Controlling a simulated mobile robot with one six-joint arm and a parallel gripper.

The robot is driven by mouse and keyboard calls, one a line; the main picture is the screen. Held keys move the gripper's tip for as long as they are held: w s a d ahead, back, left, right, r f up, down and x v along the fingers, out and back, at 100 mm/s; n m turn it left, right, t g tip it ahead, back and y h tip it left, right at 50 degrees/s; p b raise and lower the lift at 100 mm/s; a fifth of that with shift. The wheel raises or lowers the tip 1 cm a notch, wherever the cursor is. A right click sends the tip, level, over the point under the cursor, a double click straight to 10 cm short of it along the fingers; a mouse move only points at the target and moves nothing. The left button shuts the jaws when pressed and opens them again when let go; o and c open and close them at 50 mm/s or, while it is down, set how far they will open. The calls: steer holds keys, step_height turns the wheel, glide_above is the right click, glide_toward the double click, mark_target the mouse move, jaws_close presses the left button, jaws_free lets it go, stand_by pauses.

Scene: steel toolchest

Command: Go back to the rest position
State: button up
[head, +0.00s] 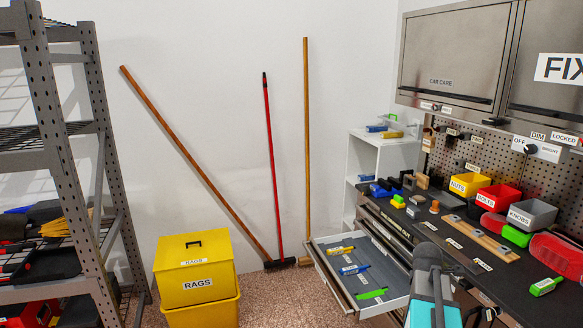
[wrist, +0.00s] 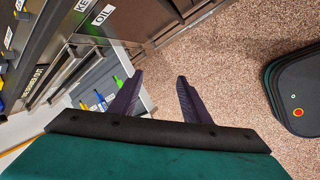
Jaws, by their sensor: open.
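My gripper (wrist: 160,78) is open and empty in the wrist view, its two dark fingers apart over the speckled floor. The left finger overlaps the view of the open drawer's corner; I cannot tell how far above it is. In the head view, my grey and teal arm stands at the lower right, beside the open drawer (head: 340,283), and its fingers are hidden. In the drawer lie a yellow item (head: 341,250), a blue item (head: 354,269) and a green item (head: 371,294). The drawer also shows in the wrist view (wrist: 92,80).
The black worktop (head: 455,233) at right carries yellow, red and grey bins and loose tools. Steel cabinets (head: 455,55) hang above. A yellow rags bin (head: 195,268) stands at centre left, a shelf rack (head: 62,130) at far left. Long-handled tools lean on the wall. Floor (wrist: 235,60) shows free.

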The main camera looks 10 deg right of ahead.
steer(key=w+a+f+m+y, duration=0.1)
steer(key=w+a+f+m, duration=0.1)
steer(key=a+f, duration=0.65)
steer(key=w+a+f+m+y, duration=0.1)
steer(key=a+f+m+y, duration=0.15)
steer(key=a, duration=1.05)
steer(key=s+a+f+m+g, duration=0.1)
steer(key=s+a+f+m, duration=0.1)
steer(key=a+f, duration=0.35)
steer(key=s+a+f+m+g, duration=0.1)
steer(key=s+a+f+m, duration=0.1)
steer(key=a, duration=0.6)
steer(key=s+a+f+m+g, duration=0.1)
steer(key=s+a+f+m, duration=0.15)
steer(key=a, duration=0.45)
steer(key=s+f+g+b, duration=0.5)
steer(key=s+f+b, duration=0.5)
steer(key=s+f, duration=1.5)
step_height(320, 180, down, 4)
steer(key=shift+r+n+y, duration=0.1)
steer(key=shift+n+y, duration=0.2)
steer(key=shift+y, duration=0.05)
steer(key=shift+d, duration=0.1)
